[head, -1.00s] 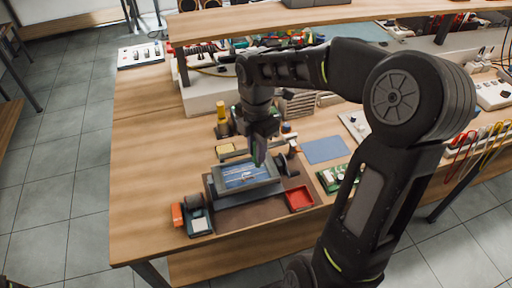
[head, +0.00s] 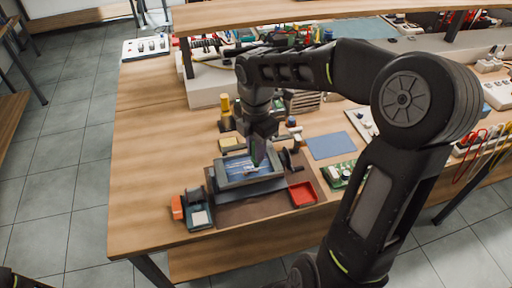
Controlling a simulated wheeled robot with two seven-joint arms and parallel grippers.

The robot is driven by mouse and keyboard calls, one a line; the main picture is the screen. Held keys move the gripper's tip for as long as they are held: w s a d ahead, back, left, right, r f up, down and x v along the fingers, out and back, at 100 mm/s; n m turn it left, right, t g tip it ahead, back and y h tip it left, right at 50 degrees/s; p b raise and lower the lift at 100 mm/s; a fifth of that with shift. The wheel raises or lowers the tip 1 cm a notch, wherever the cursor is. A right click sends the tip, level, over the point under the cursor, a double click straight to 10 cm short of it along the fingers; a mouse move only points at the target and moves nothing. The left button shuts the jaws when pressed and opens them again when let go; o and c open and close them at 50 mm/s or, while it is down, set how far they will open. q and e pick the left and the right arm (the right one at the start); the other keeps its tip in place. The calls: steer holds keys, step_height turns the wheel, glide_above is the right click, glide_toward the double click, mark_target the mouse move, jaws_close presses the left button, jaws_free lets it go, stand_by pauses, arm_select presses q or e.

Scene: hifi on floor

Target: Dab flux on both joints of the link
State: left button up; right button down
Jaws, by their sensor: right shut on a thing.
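My right gripper (head: 260,142) points down over the holder on the workbench and is shut on a slim, dark green tool, which looks like the flux pen (head: 255,156). The tool's lower end is over the blue board (head: 240,167), which lies in a grey frame-like holder (head: 262,184). I cannot tell whether the tip touches the board. The link and its two joints are too small to make out; small light marks show on the board. My left gripper is not in view; only a dark bit of my body shows at the lower left corner.
A red tray (head: 302,194) stands right of the holder, and a blue mat (head: 329,145) lies behind it. A green circuit board (head: 340,174) lies at the right. A small box with a white pad (head: 200,217) stands at the left. The bench's left part is bare.

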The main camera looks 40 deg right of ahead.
steer(key=shift+f+b, duration=0.35)
steer(key=shift+f, duration=0.45)
steer(key=shift+r+p, duration=0.1)
steer(key=shift+p, duration=0.25)
stand_by(0.4)
steer(key=shift+f+b, duration=0.3)
steer(key=shift+f, duration=0.15)
stand_by(0.6)
steer(key=shift+s+f, duration=0.1)
stand_by(1.4)
step_height(320, 180, up, 5)
steer(key=p, duration=0.4)
steer(key=shift+f, duration=0.15)
